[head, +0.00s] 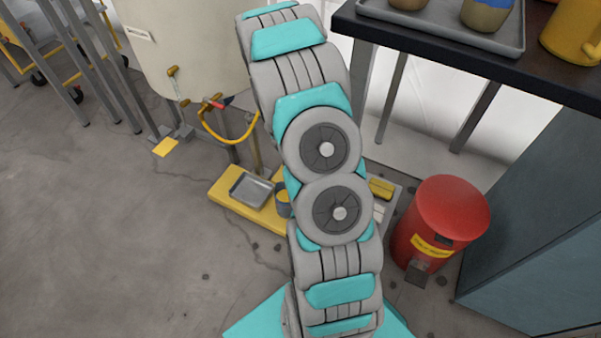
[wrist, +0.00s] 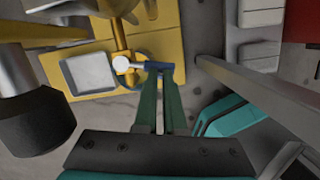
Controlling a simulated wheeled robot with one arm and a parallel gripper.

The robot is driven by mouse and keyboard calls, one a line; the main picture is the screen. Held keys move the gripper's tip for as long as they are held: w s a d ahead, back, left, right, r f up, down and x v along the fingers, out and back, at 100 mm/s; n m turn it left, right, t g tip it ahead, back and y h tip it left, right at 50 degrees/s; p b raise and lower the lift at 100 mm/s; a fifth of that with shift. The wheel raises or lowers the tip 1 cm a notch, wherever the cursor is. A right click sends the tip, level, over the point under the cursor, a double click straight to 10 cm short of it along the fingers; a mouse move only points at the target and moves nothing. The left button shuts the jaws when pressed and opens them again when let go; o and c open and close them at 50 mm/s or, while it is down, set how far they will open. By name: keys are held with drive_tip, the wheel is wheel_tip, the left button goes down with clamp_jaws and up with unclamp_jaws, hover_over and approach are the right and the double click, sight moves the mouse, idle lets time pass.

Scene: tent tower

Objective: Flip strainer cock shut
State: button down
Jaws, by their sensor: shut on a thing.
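My gripper (wrist: 160,72) shows in the wrist view with its two green fingers shut on a small blue lever (wrist: 154,66). The lever lies about crosswise in the picture. It sits beside a pale round knob or fitting (wrist: 122,64) at the end of a yellow pipe (wrist: 121,35). The lever appears to be the strainer cock's handle, though no label shows. The fingertips cover part of it. In the head view my arm hides the gripper and the lever.
A yellow platform (head: 225,190) with a grey tray (head: 251,190) lies below. A cream tank (head: 195,45) with a red-handled valve (head: 215,103) and yellow hose (head: 213,130) stands left of my arm. A dark table (head: 440,50) and red bin (head: 440,215) stand right. A metal leg (wrist: 260,90) passes close to my gripper.

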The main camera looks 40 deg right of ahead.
drive_tip(key=shift+w+p, duration=0.4)
drive_tip(key=shift+w, duration=0.3)
drive_tip(key=shift+w+a+r, duration=0.1)
drive_tip(key=shift+a, duration=0.05)
drive_tip(key=s+a+r, duration=0.1)
drive_tip(key=a+r, duration=0.4)
drive_tip(key=r, duration=0.7)
drive_tip(key=shift+s, duration=0.25)
